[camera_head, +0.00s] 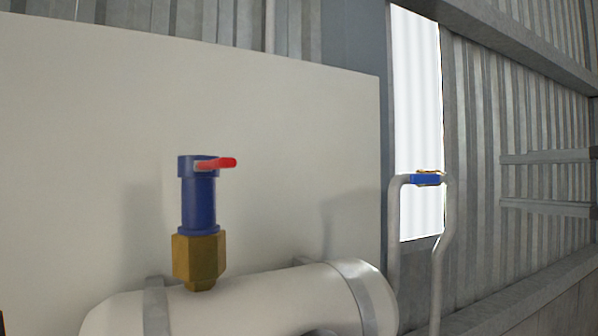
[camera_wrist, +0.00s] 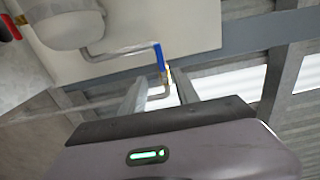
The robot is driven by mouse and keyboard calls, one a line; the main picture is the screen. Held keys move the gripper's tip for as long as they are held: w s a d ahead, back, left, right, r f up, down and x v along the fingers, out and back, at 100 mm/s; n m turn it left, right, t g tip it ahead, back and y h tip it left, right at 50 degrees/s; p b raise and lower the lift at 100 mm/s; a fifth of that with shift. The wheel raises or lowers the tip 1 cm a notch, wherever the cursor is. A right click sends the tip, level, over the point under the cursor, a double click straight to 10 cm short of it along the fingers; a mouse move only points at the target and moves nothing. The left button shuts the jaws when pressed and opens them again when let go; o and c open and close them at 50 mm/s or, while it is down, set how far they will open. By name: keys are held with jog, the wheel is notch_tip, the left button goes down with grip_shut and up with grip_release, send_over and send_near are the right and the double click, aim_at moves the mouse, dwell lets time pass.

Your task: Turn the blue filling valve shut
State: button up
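The blue filling valve (camera_head: 425,180) sits on top of a bent grey pipe at the right of the tank in the head view. Its blue handle lies along the pipe, with a bit of brass above it. In the wrist view, the blue handle (camera_wrist: 160,57) shows beyond my gripper (camera_wrist: 159,80), roughly in line with the gap between its two grey fingers. The fingers are apart, and nothing is seen held between them. I cannot tell how far the handle is from the fingertips. My gripper does not show in the head view.
A white tank (camera_head: 290,297) carries a blue fitting (camera_head: 198,203) with a red lever (camera_head: 216,163) on a brass base (camera_head: 199,257). A large pale panel (camera_head: 280,140) stands behind. The pipe (camera_head: 394,235) runs down beside the panel. Corrugated wall (camera_head: 480,130) and beams are at the right.

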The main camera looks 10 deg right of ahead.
aim_at(426, 180)
jog(key=p+x, duration=0.2)
jog(key=x, duration=1)
jog(key=shift+w+a+p, duration=0.2)
jog(key=shift+a+p, duration=0.1)
jog(key=shift+p, duration=0.05)
jog(key=shift+w+a, duration=0.2)
jog(key=shift+a, duration=0.05)
jog(key=shift+d, duration=0.1)
grip_shut()
